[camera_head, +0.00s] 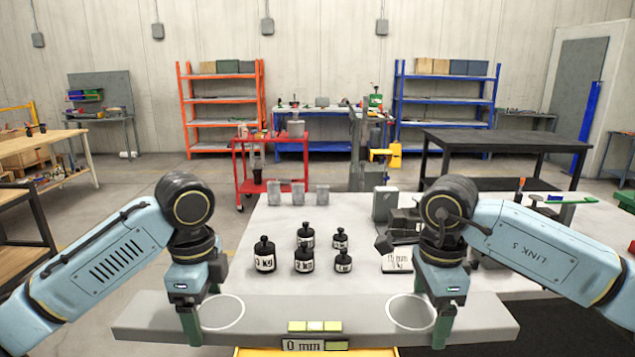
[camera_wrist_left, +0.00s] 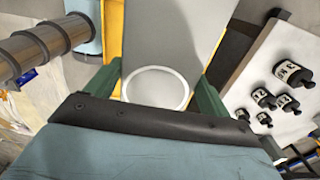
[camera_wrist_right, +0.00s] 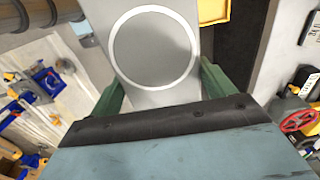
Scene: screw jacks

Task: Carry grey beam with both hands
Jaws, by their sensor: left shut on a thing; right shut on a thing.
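The long grey beam (camera_head: 265,320) lies level across the front of the head view, with a white ring marked near each end and small yellow-green blocks at its middle. My left gripper (camera_head: 190,322) is shut on the beam near its left end. In the left wrist view its green fingers (camera_wrist_left: 158,95) lie along both sides of the beam (camera_wrist_left: 170,45), beside the white ring. My right gripper (camera_head: 442,325) is shut on the beam near its right end. In the right wrist view its fingers (camera_wrist_right: 157,90) flank the beam (camera_wrist_right: 190,95) below the ring.
Several black weights (camera_head: 304,258) stand on the pale table (camera_head: 270,220) behind the beam. Grey blocks (camera_head: 298,192) stand at its far edge. A "0 mm" label (camera_head: 302,345) shows below the beam's middle, above a yellow surface (camera_head: 255,352). A red cart (camera_head: 250,160) stands farther back.

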